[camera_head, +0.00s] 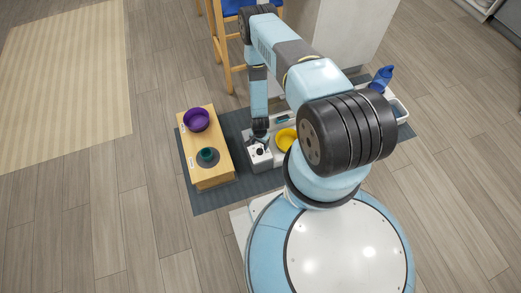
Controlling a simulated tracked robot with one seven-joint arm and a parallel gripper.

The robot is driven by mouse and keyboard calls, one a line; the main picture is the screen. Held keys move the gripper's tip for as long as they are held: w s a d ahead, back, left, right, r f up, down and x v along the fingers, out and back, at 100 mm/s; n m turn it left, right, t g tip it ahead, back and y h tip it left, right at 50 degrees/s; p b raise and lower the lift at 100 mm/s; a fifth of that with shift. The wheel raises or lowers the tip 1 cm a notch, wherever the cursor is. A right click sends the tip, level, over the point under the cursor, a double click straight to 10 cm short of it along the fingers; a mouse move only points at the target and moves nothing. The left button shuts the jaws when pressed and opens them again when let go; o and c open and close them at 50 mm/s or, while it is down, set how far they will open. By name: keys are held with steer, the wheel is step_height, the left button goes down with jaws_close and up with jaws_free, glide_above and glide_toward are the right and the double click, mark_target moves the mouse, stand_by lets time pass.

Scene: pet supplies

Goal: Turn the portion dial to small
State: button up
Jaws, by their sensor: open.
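A small white and grey box (258,163) stands on the dark mat, just right of the wooden stand. A small dark round part (260,151) shows on its top face; it may be the portion dial, but its setting and any markings are too small to read. My gripper (259,141) points down right over the back of this box, close to the dark part. It is open. I cannot tell whether the fingers touch the dial. My arm reaches over from the right.
A wooden stand (215,173) holds a purple bowl (196,119) and a dark green cup-like item (207,155). A yellow bowl (285,138) is right of the box. A blue bottle (381,78) stands farther right. A wooden chair (222,55) is behind the mat (212,200).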

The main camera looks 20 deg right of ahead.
mark_target(260, 150)
steer(key=shift+f, duration=3.45)
steer(key=c, duration=1.1)
steer(key=shift+o, duration=0.2)
steer(key=shift+d, duration=0.15)
